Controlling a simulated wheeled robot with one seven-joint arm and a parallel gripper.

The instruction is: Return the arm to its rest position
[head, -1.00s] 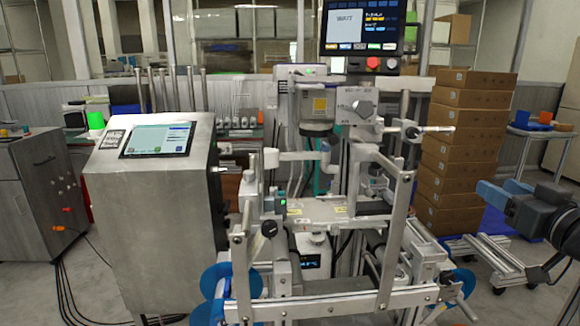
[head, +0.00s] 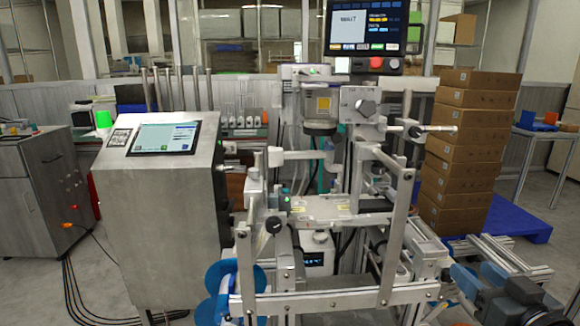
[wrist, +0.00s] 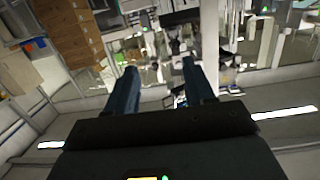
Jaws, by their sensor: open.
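My gripper (head: 468,283) is at the lower right of the head view, low beside the right side of the machine frame, with part of my dark arm cut off by the picture edge. In the wrist view, its two blue fingers (wrist: 159,82) stand apart with nothing between them. The machine frame (head: 395,235) with its metal bars stands to the left of my gripper. Whether my gripper touches the frame cannot be told.
A stack of brown boxes (head: 462,150) stands on a blue pallet (head: 513,222) behind my gripper. A steel cabinet with a screen (head: 162,138) stands left of the machine. Blue reels (head: 215,290) hang at the machine's lower left. Open floor (head: 545,265) shows at the right.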

